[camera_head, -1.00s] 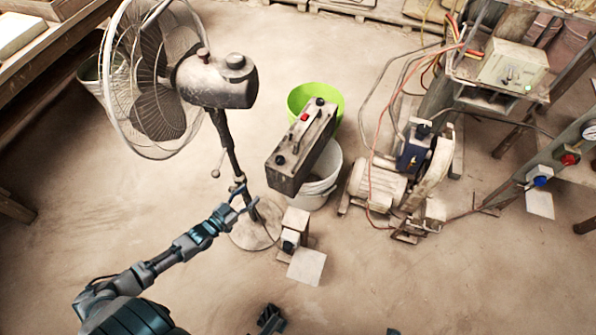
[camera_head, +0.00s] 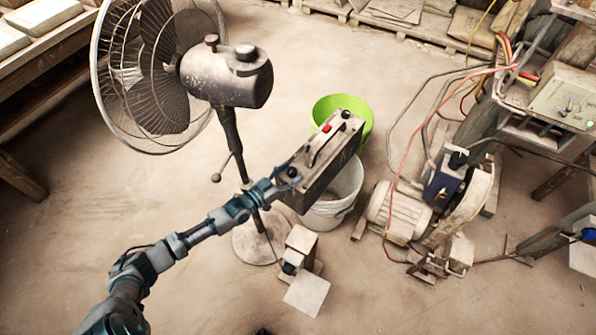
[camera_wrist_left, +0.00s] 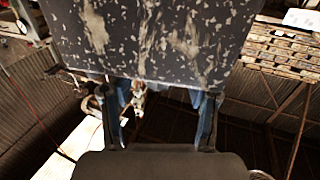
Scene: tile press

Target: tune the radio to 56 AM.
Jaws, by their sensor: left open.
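The radio (camera_head: 322,158) is a worn dark grey box with a handle along its top, a red button (camera_head: 326,128) and black knobs at both ends. It sits tilted over the white bucket (camera_head: 335,212). My left gripper (camera_head: 283,182) is open at the radio's near left end, close to the near black knob (camera_head: 292,172). I cannot tell whether it touches. In the left wrist view, a speckled dark surface of the radio (camera_wrist_left: 160,40) fills the top, and the open fingers (camera_wrist_left: 162,95) reach to its lower edge. The dial reading is not legible.
A standing fan (camera_head: 225,78) is behind and left of my left arm. A green bucket (camera_head: 352,108) stands behind the radio. A small box stand (camera_head: 300,243) is just in front. A motor pump (camera_head: 400,215) with hoses is at right.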

